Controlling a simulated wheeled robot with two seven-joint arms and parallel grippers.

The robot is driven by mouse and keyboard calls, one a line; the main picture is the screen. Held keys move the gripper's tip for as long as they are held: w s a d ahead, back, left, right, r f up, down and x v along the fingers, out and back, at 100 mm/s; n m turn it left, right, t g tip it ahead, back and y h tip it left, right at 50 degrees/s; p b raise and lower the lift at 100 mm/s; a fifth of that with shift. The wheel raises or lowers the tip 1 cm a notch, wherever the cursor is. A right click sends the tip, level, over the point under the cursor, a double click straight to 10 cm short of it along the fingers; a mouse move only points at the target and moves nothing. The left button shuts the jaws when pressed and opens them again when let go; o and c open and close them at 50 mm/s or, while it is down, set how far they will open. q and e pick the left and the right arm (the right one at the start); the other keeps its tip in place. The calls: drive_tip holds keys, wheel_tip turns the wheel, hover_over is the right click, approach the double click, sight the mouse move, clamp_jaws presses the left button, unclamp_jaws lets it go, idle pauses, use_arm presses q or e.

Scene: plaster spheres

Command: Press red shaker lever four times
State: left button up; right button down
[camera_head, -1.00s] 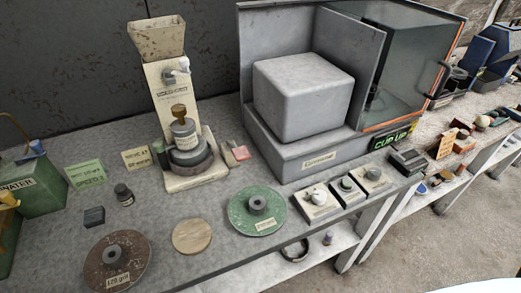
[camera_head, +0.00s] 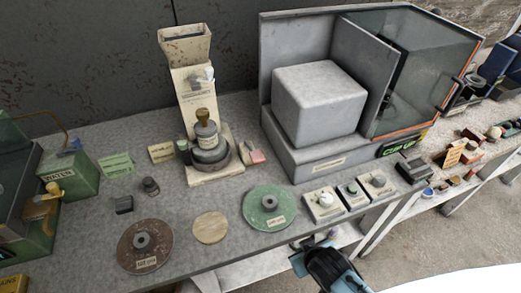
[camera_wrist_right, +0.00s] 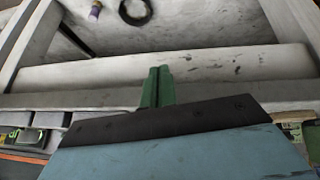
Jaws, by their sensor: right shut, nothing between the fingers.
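The shaker (camera_head: 193,92) is a pale upright stand with a hopper on top and a stack of round pans on its base, at the back of the bench in the head view. A small red lever (camera_head: 257,157) sticks out at the right of its base. My right gripper (camera_head: 305,243) is at the bottom of the head view, by the bench's front edge, well in front of and to the right of the lever. In the right wrist view its green fingers (camera_wrist_right: 157,87) are together and empty. The lever is not seen there. My left gripper is not in view.
A brown disc (camera_head: 128,258), a wooden disc (camera_head: 210,227) and a green disc (camera_head: 269,222) lie along the front. Several small knobbed blocks (camera_head: 324,214) stand right of them. A big grey cabinet (camera_head: 290,150) rises right of the shaker. A dark ring (camera_wrist_right: 147,18) lies on the lower shelf.

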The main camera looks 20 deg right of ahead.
drive_tip(key=shift+t, duration=0.3)
drive_tip(key=r, duration=0.2)
drive_tip(key=w+r, duration=0.1)
drive_tip(key=r, duration=0.2)
drive_tip(key=shift+w+r+p, duration=0.1)
drive_tip(key=shift+r+p, duration=0.15)
drive_tip(key=shift+p, duration=0.1)
drive_tip(key=w+a+r+t, duration=0.2)
drive_tip(key=w+r, duration=0.1)
drive_tip(key=r, duration=0.3)
drive_tip(key=w+a+r+t+y+p, duration=0.1)
drive_tip(key=w+r+t, duration=0.2)
drive_tip(key=r, duration=0.4)
drive_tip(key=w+a+r+m+t+p, duration=0.1)
drive_tip(key=w+a+r+t, duration=0.1)
drive_tip(key=w+r, duration=0.3)
drive_tip(key=shift+a+r+t, duration=0.3)
drive_tip(key=shift+r+t, duration=0.4)
drive_tip(key=p, duration=0.1)
hover_over(260, 161)
wheel_tip(260, 161, down, 2)
drive_tip(key=shift+f, duration=2.25)
drive_tip(key=shift+b, duration=0.3)
